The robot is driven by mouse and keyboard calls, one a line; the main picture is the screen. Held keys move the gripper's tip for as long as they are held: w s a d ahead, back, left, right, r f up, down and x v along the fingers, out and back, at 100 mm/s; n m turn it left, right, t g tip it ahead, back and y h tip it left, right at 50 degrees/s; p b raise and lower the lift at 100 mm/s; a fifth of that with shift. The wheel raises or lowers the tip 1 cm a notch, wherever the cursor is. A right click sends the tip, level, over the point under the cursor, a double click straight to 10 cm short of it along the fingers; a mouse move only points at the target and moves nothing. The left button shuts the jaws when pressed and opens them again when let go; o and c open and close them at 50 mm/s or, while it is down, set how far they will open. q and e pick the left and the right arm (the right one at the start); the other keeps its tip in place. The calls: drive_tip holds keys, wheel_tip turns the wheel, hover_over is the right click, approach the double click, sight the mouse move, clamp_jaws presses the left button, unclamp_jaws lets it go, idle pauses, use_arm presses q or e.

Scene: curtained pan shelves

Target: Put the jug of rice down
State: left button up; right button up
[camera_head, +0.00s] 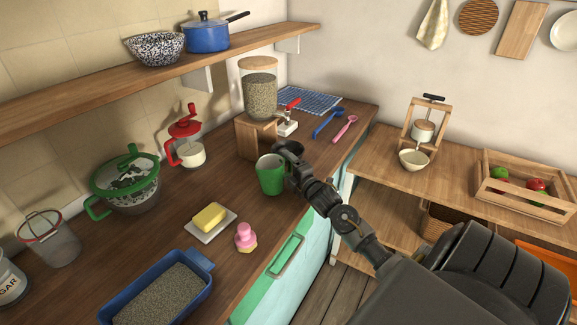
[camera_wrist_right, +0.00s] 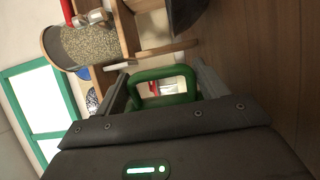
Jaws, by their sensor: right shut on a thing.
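The green jug (camera_head: 270,176) is upright near the counter's right front edge in the head view. My right gripper (camera_head: 286,160) reaches in from the lower right and is at the jug's right side. In the right wrist view the green handle (camera_wrist_right: 161,73) is between the fingers of my right gripper (camera_wrist_right: 160,82), which is shut on it. I cannot make out the rice inside the jug, or whether the jug's base touches the counter. My left gripper is not in view.
A glass jar of grain (camera_head: 260,94) stands on a wooden box (camera_head: 250,138) behind the jug. Wooden counter (camera_head: 222,180) is bare left of the jug.

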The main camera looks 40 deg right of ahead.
sight(289, 175)
drive_tip(key=shift+f, duration=0.25)
drive_tip(key=shift+f+b, duration=0.55)
drive_tip(key=shift+f, duration=0.1)
drive_tip(key=shift+f, duration=0.3)
idle(0.5)
drive_tip(key=o, duration=1.5)
drive_tip(key=shift+s, duration=0.1)
drive_tip(key=shift+a, duration=0.1)
drive_tip(key=shift+f, duration=0.25)
drive_tip(key=shift+s+a+f+b, duration=0.1)
drive_tip(key=shift+s+f+b, duration=0.05)
drive_tip(key=shift+s+b, duration=0.15)
drive_tip(key=s, duration=0.3)
drive_tip(key=s+a+b, duration=0.1)
drive_tip(key=s, duration=0.2)
drive_tip(key=s+b, duration=0.1)
drive_tip(key=s, duration=0.2)
drive_tip(key=shift+s+a+r, duration=0.2)
drive_tip(key=shift+s, duration=0.1)
drive_tip(key=shift+s+r, duration=0.1)
drive_tip(key=shift+s, duration=0.2)
